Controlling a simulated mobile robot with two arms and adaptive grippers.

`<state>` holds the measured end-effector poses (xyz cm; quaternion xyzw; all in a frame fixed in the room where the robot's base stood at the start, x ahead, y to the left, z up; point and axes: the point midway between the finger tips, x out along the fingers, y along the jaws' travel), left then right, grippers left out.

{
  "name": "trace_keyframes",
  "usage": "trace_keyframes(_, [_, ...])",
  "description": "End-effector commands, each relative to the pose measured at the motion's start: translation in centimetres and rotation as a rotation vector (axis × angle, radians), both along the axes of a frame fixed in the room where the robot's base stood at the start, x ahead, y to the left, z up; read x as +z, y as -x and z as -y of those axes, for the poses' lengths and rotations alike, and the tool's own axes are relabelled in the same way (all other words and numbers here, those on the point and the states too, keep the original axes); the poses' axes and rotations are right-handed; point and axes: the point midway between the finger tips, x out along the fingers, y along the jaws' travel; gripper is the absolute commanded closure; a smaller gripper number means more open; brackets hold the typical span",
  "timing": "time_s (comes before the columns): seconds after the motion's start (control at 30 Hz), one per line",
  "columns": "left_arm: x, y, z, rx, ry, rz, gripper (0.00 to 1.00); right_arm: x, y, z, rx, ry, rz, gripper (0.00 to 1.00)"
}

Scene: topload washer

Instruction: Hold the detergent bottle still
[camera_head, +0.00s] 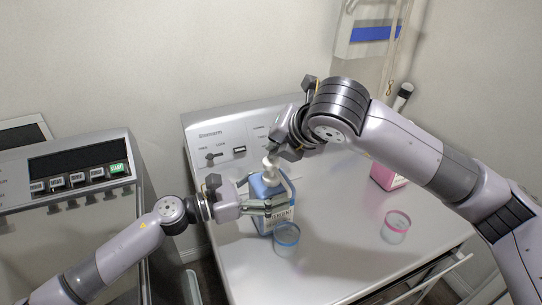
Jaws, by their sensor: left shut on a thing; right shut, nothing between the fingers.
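The blue detergent bottle (283,204) stands upright on top of the washer (334,253), with a white label and a pale top (270,168). My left gripper (274,207) comes in from the left and is shut around the middle of the bottle. My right gripper (283,153) is shut with nothing between its fingers. It is at the bottle's top, from above and to the right; I cannot tell whether it touches the top. The arm's wrist hides part of the washer's back panel.
A clear cup with a blue rim (286,238) stands in front of the bottle. A clear cup with a pink rim (396,224) stands to the right. Another appliance (75,179) stands at left.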

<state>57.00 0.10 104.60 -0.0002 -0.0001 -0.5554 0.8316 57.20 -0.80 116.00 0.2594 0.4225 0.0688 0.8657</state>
Motion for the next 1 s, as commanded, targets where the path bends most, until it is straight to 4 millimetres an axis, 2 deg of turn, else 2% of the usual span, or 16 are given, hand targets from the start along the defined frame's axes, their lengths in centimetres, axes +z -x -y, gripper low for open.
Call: trace_keyframes(1.0, [0.2, 0.0, 0.1, -0.001, 0.003, 0.002, 0.88, -1.2, 0.1, 0.0, 0.002, 0.003, -0.006, 1.00])
